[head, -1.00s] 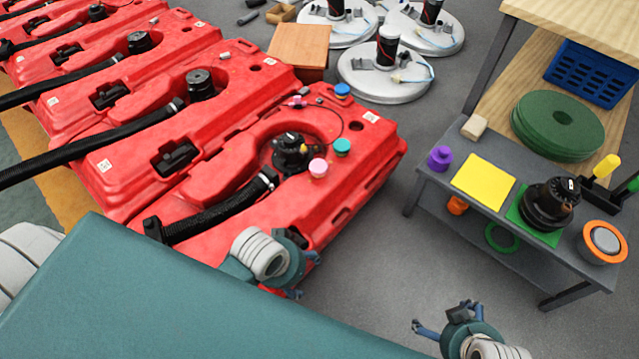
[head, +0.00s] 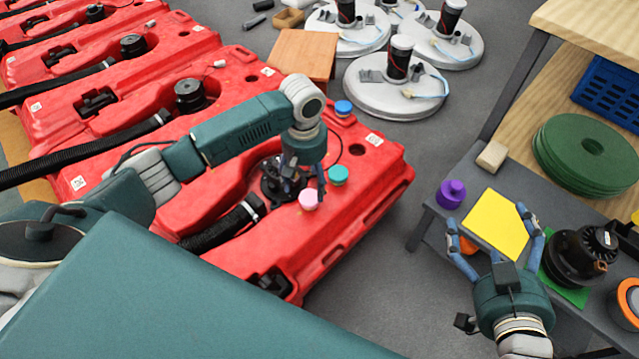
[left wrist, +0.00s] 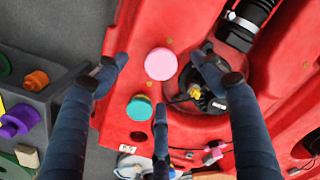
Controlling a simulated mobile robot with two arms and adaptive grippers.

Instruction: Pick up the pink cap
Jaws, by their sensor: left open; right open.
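The pink cap (head: 308,200) sits on top of the nearest red tank (head: 365,180), beside the black fitting (head: 275,178) and the teal cap (head: 338,175). In the left wrist view the pink cap (left wrist: 161,64) lies between the spread fingers of my left gripper (left wrist: 160,80), and none of them visibly touches it. My left gripper (head: 305,185) is open and points down above the tank, close to the cap. My right gripper (head: 497,240) is open and empty over the grey side table, near the yellow sheet (head: 495,222).
The teal cap (left wrist: 139,107) is close to one left finger. A blue cap (head: 343,108) sits farther back on the tank. The grey table (head: 440,205) holds a purple cap (head: 452,193), a black motor part (head: 580,255) and green discs (head: 590,150). Grey floor separates tank and table.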

